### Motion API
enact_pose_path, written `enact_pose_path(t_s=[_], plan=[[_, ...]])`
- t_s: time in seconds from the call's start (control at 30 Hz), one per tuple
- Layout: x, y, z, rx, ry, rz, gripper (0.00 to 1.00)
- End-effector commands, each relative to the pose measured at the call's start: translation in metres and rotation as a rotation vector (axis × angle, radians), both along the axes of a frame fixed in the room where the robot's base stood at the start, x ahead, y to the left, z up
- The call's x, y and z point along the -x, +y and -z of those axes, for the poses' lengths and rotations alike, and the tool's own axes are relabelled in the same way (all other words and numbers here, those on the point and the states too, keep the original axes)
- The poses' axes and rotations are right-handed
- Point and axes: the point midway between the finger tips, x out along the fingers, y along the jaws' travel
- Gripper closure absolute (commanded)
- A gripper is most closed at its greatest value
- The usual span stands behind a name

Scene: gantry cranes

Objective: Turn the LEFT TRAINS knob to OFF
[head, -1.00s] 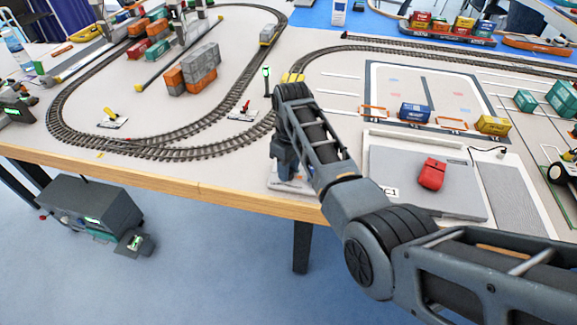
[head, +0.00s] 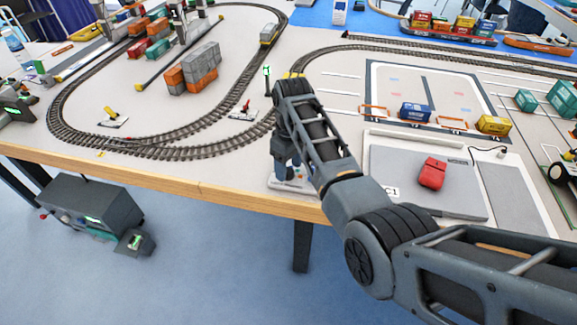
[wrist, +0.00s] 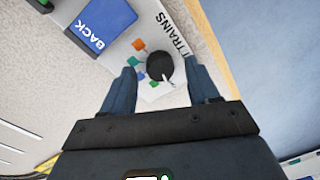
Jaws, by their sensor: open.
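In the wrist view, a round black knob (wrist: 159,66) with a white pointer mark sits on a pale panel (wrist: 150,18) printed "TRAINS". Orange, green and blue squares lie around the knob's left side. The pointer is at the lower right of the knob. My gripper (wrist: 165,76) is open, its two fingers on either side of the knob, with gaps visible. Whether they touch it cannot be told. In the head view my gripper (head: 287,172) points down at the table's front edge, and my arm hides the knob.
In the head view, railway track (head: 160,150) runs behind my gripper. The wooden table edge (head: 200,190) is close in front.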

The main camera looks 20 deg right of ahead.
Motion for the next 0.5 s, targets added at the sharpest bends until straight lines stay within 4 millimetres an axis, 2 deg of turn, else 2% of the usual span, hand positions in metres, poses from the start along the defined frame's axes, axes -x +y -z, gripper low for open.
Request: enact_pose_path(t_s=[0.3,0.5], plan=[[-0.002,-0.003,-0.050,0.000,-0.004,0.001,0.40],[-0.002,-0.003,-0.067,0.001,-0.003,0.000,0.40]])
